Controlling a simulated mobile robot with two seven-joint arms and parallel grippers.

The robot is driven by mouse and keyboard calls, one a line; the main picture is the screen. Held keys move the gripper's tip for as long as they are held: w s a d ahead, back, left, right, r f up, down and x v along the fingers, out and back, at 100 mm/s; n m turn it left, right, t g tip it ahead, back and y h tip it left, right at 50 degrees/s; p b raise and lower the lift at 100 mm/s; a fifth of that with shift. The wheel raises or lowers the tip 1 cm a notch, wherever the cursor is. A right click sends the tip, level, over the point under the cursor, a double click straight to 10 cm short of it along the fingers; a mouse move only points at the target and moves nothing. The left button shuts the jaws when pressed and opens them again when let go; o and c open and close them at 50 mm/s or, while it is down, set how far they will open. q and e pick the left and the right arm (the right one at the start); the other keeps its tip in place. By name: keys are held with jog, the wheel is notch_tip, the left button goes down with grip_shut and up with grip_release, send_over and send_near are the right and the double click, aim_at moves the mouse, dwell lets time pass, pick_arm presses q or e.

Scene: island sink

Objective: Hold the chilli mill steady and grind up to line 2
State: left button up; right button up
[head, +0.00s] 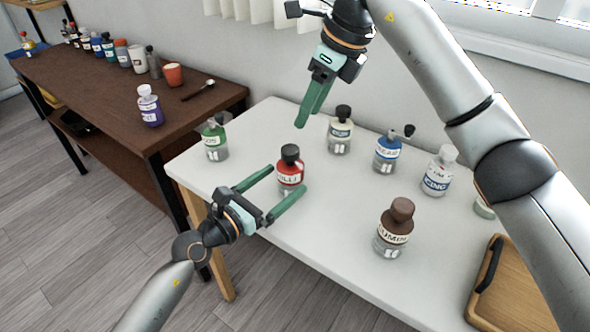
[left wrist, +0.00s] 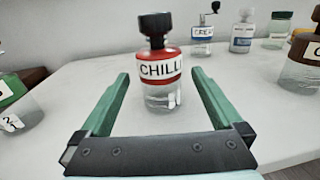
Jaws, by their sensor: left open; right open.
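The chilli mill (head: 289,171) stands upright on the white table, with a red body, a black knob and a clear lower jar. In the left wrist view the chilli mill (left wrist: 160,72) is centred just beyond the fingertips, its label reading CHILL. My left gripper (head: 287,179) is open, with its green fingers pointing at the mill from the front left, one on each side; they do not grip it. It also shows in the left wrist view (left wrist: 160,75). My right gripper (head: 305,112) hangs above the table behind the mill, away from it. Line 2 on the jar is too small to tell.
Other mills stand close by: a green one (head: 215,140), a cream one (head: 340,132), a blue one (head: 387,153), a white one (head: 438,172) and a brown one (head: 393,232). A wooden tray (head: 520,290) lies at the right. A brown table (head: 110,95) stands at the left.

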aim_at(298, 168)
pick_arm(q)
jog(key=shift+x, duration=3.1)
jog(key=shift+c, duration=0.4)
jog(key=c, duration=1.4)
